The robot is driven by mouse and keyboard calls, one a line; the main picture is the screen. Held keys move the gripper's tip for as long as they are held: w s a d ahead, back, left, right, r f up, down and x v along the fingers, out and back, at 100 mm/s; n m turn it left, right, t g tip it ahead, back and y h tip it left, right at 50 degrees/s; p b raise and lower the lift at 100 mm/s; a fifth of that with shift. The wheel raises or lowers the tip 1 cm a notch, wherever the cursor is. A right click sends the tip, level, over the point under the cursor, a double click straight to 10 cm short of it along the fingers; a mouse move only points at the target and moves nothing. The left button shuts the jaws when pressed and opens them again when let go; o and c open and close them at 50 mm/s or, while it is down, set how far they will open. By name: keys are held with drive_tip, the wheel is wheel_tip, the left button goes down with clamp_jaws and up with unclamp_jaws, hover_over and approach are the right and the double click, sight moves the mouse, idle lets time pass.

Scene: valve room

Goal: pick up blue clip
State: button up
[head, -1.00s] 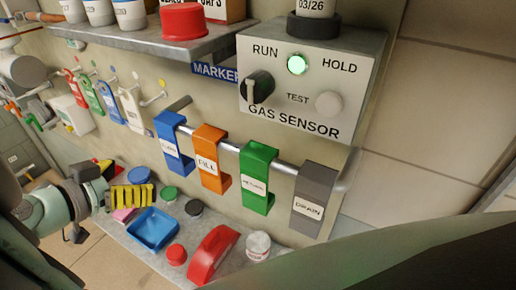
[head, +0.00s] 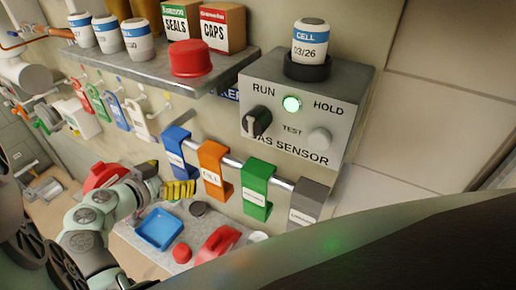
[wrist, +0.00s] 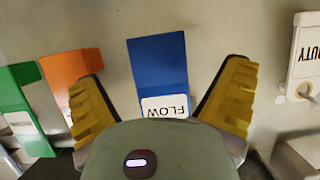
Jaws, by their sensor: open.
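The blue clip (head: 175,151) hangs at the left end of a metal rail on the wall, beside an orange clip (head: 212,168). In the wrist view the blue clip (wrist: 159,75) stands centred between the two yellow ribbed fingers, with its white FLOW label upside down and partly hidden by my gripper's body. My gripper (wrist: 168,105) is open, and the fingers are apart on either side of the clip without visible contact. In the head view my gripper (head: 178,190) is just below the blue clip.
A green clip (head: 259,189) and a grey clip (head: 306,204) hang further right on the rail. Below is a ledge with a blue tray (head: 159,229), a red cap (head: 182,253) and a red handle (head: 217,244). The gas sensor box (head: 304,105) and a shelf (head: 163,62) are above.

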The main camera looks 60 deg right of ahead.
sight(179, 172)
drive_tip(key=shift+p+x, duration=1.4)
drive_tip(key=shift+x, duration=0.1)
drive_tip(key=shift+d+f, duration=0.15)
drive_tip(key=shift+d, duration=0.25)
drive_tip(key=c, duration=1.3)
drive_tip(key=shift+w, duration=0.1)
